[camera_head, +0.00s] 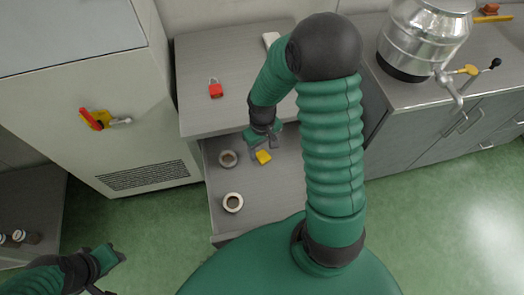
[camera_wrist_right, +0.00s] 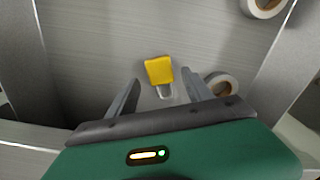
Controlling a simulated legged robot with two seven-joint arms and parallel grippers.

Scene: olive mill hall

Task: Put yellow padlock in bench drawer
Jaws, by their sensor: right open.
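The yellow padlock (camera_head: 263,157) lies on the floor of the open bench drawer (camera_head: 260,196). In the right wrist view the padlock (camera_wrist_right: 159,71) shows its yellow body, with its shackle toward my gripper. My right gripper (camera_head: 265,147) reaches down into the drawer, right at the padlock. It is open, with one finger on each side of the shackle and visible gaps between (camera_wrist_right: 161,82). My left gripper (camera_head: 112,262) is at the lower left, over the floor and away from the bench; its jaw opening is unclear.
Two tape-like rolls (camera_head: 228,158) (camera_head: 233,202) lie in the drawer left of the padlock. A red padlock (camera_head: 215,88) lies on the bench top (camera_head: 205,55). A cabinet with a red-and-yellow switch (camera_head: 95,118) stands left. A metal vessel (camera_head: 425,40) stands on the right counter.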

